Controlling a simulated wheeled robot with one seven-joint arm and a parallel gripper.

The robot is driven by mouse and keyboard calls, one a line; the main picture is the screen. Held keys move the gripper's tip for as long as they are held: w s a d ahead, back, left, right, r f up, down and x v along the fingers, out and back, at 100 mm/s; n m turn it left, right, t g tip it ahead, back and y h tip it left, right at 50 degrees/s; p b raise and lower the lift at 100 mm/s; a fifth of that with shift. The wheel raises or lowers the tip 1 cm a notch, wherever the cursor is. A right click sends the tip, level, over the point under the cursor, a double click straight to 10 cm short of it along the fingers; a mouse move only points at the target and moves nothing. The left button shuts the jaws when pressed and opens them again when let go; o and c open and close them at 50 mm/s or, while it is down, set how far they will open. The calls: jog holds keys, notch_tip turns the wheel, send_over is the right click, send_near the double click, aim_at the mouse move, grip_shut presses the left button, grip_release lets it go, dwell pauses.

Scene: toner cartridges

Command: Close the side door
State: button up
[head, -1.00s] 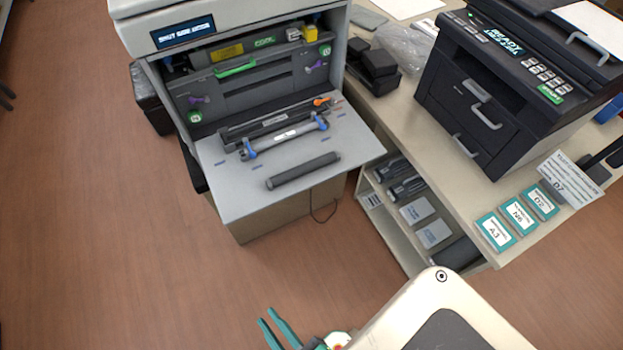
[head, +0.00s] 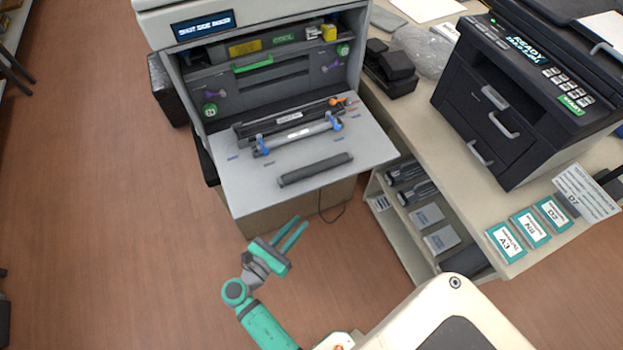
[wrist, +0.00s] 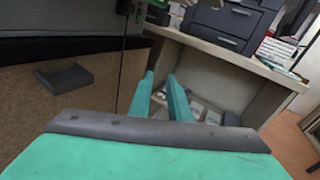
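The large grey printer (head: 188,75) stands at the upper middle of the head view. Its display (head: 203,24) seems to read "SHUT SIDE DOOR". A grey door panel (head: 250,188) is folded down level in front of the open bay. A dark cartridge (head: 290,120), a blue-ended unit (head: 297,134) and a dark roller (head: 316,169) lie on or over it. My gripper (head: 301,220) is open and empty, in front of and below the panel's front edge, apart from it. Its parallel fingers also show in the wrist view (wrist: 160,77).
A black printer (head: 510,100) stands on the counter (head: 420,120) at right. Shelves with cartridges (head: 410,178) are below it. Teal-edged cards (head: 530,226) lie near the counter's corner. The wooden floor (head: 120,230) at left is clear.

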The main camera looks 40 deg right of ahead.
aim_at(313, 179)
jog(key=w+a+r+m+g+h, duration=0.1)
jog(key=w+a+r+g+h, duration=0.15)
jog(key=r+g+h, duration=0.7)
jog(key=d+r+t+y, duration=0.1)
jog(key=d+r, duration=0.1)
jog(key=d, duration=0.1)
jog(key=d+r+y, duration=0.1)
jog(key=d+r, duration=0.2)
jog(key=d, duration=0.1)
jog(key=d+r+t+y, duration=0.1)
jog(key=d+r+y, duration=0.1)
jog(key=d, duration=0.1)
jog(key=shift+s+d+r+t, duration=0.2)
jog(key=shift+d+r+t, duration=0.05)
jog(key=shift+d+t, duration=0.1)
jog(key=shift+c, duration=0.4)
grip_shut()
